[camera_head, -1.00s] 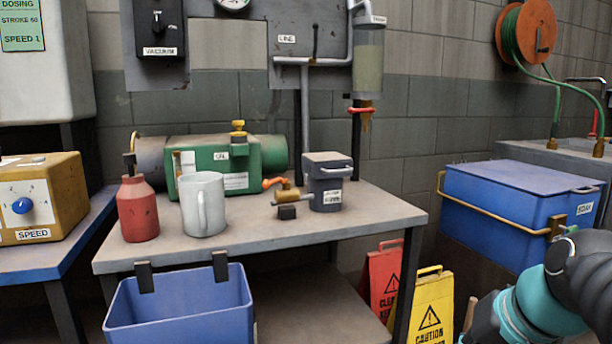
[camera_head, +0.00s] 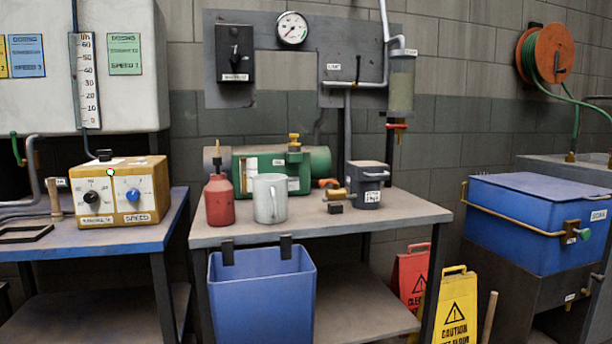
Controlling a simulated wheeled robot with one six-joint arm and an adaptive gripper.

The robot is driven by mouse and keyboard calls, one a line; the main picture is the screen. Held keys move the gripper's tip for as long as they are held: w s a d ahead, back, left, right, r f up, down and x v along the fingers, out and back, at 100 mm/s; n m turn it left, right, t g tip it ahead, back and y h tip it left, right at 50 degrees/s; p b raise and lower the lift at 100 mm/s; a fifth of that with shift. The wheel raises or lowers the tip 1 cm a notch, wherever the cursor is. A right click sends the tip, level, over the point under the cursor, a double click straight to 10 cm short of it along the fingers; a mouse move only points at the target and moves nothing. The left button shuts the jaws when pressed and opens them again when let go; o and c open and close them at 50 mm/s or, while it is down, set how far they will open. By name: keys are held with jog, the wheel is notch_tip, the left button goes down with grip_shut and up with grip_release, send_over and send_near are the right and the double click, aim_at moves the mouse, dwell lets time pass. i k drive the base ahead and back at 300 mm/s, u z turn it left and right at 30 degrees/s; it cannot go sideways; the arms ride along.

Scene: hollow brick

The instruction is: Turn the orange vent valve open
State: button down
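A small orange handle (camera_head: 328,182) shows on the middle table, beside a brass fitting (camera_head: 337,194) at the left of a dark grey box (camera_head: 367,184). The handle is partly hidden behind the table items and is small. Higher up, a red-orange lever (camera_head: 397,126) sits under a clear cylinder (camera_head: 401,86) on the wall panel. No label tells which of the two is the vent valve, and I cannot tell how far either is turned. My gripper is not in view.
The table (camera_head: 420,212) also bears a red bottle (camera_head: 219,202), a grey mug (camera_head: 270,200) and a green pump (camera_head: 270,167). A blue bin (camera_head: 262,305) hangs at its front. A yellow caution sign (camera_head: 456,312) and a blue chest (camera_head: 530,225) stand right.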

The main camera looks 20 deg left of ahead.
aim_at(329, 182)
jog(key=u, duration=0.6)
jog(key=i, duration=1.2)
jog(key=z, duration=0.5)
